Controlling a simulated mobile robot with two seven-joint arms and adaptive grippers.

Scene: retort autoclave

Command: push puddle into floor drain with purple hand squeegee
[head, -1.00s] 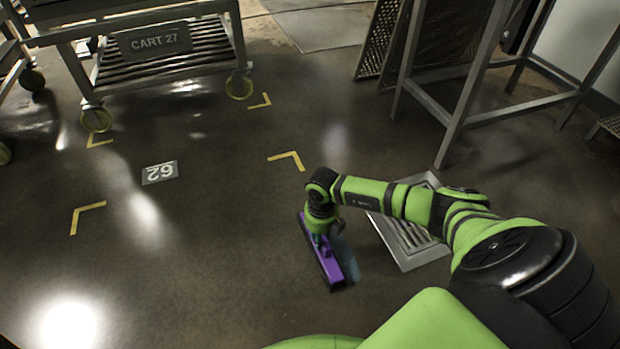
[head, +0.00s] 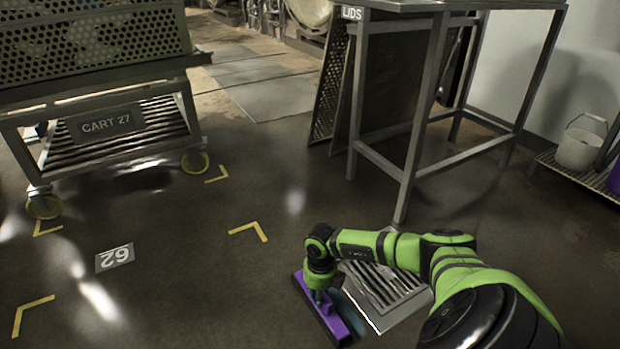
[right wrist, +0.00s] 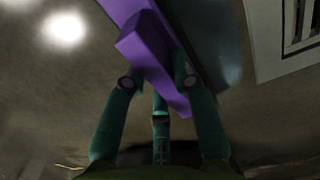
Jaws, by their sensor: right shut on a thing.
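The purple hand squeegee (head: 331,321) is low at the floor, its long head lying left of the floor drain (head: 408,309). The drain frame's corner (right wrist: 263,40) is at that view's upper right. My left gripper is not in view.
A metal table frame (head: 385,162) stands behind the drain. Cart 27 (head: 105,122) is at the left. A white bucket (head: 580,148) is on a low rack at the right. Yellow floor marks (head: 250,230) and a 62 plate (head: 114,257) lie on open floor.

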